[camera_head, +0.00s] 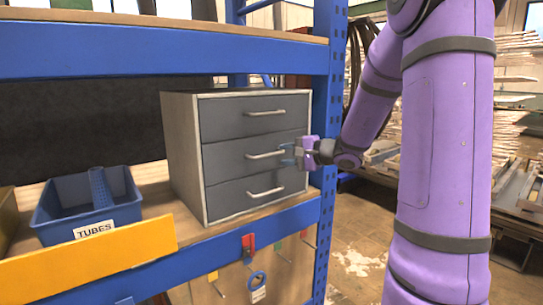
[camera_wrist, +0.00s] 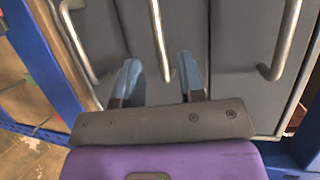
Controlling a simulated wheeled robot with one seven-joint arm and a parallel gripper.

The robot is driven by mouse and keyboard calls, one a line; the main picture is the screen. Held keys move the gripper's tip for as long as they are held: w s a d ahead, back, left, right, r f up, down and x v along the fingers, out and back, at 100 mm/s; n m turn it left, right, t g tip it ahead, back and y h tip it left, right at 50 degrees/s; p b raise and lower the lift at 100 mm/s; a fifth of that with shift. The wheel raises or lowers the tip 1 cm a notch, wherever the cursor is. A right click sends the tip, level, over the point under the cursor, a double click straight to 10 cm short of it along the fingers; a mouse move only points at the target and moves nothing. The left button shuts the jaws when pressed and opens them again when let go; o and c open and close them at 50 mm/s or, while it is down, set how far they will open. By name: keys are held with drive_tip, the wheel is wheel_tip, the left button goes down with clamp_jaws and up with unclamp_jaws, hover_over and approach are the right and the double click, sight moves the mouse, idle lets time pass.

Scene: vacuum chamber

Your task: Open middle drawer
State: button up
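A grey cabinet (camera_head: 183,150) with three drawers stands on the shelf. The middle drawer (camera_head: 226,163) appears closed, flush with the other two. Its bar handle (camera_head: 264,155) also shows in the wrist view (camera_wrist: 158,30). My gripper (camera_head: 288,155) is at the right end of this handle. In the wrist view my gripper (camera_wrist: 159,68) has its two blue fingers apart, one on each side of the middle handle, with visible gaps. The top drawer (camera_head: 228,117) and bottom drawer (camera_head: 229,197) also look closed.
A blue bin (camera_head: 60,211) labelled TUBES sits left of the cabinet. A blue rack post (camera_head: 328,100) stands close to the cabinet's right side. The top handle (camera_wrist: 289,40) and bottom handle (camera_wrist: 76,40) flank my fingers. Small tools hang below the shelf.

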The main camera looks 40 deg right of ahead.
sight(272, 155)
drive_tip(key=x, duration=0.6)
drive_tip(key=shift+a, duration=0.1)
drive_tip(key=shift+s, duration=0.1)
clamp_jaws()
